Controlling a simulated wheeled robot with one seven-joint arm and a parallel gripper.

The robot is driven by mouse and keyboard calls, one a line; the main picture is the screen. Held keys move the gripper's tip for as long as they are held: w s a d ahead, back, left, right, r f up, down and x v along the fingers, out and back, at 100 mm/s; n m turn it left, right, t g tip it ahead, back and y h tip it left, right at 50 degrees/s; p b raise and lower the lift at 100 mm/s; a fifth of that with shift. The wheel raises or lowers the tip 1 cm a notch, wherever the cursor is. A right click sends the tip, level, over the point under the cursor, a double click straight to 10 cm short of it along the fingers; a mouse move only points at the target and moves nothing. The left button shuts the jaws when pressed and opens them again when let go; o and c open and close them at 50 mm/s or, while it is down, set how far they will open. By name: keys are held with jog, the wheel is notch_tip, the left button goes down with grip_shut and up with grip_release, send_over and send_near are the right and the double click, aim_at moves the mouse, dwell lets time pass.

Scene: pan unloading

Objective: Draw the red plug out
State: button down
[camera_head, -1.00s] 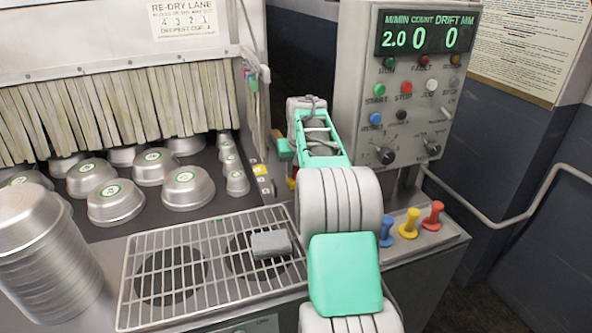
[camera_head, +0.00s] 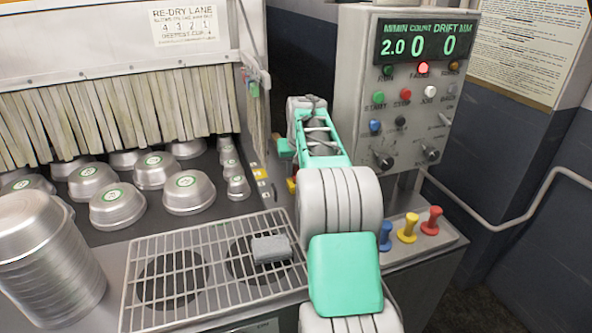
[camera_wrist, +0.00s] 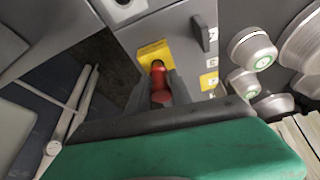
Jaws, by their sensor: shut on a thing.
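In the wrist view, the red plug (camera_wrist: 160,88) stands between the fingers of my gripper (camera_wrist: 160,76), which is shut on it. Just beyond the plug is a yellow plate (camera_wrist: 154,50) on the grey machine side, with a dark spot at the plug's far end. I cannot tell how deep the plug sits in the plate. In the head view my green hand (camera_head: 286,146) is at the conveyor's right edge, and my arm hides the plug.
The control panel (camera_head: 418,100) stands right of my arm, its fault lamp (camera_head: 423,68) lit red. Blue, yellow and red knobs (camera_head: 431,220) stand on a ledge below. Several pans (camera_head: 118,204) are on the belt. A grey block (camera_head: 270,248) lies on the wire rack (camera_head: 200,292).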

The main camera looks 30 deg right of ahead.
jog(key=shift+r+p, duration=1.4)
jog(key=shift+r, duration=0.45)
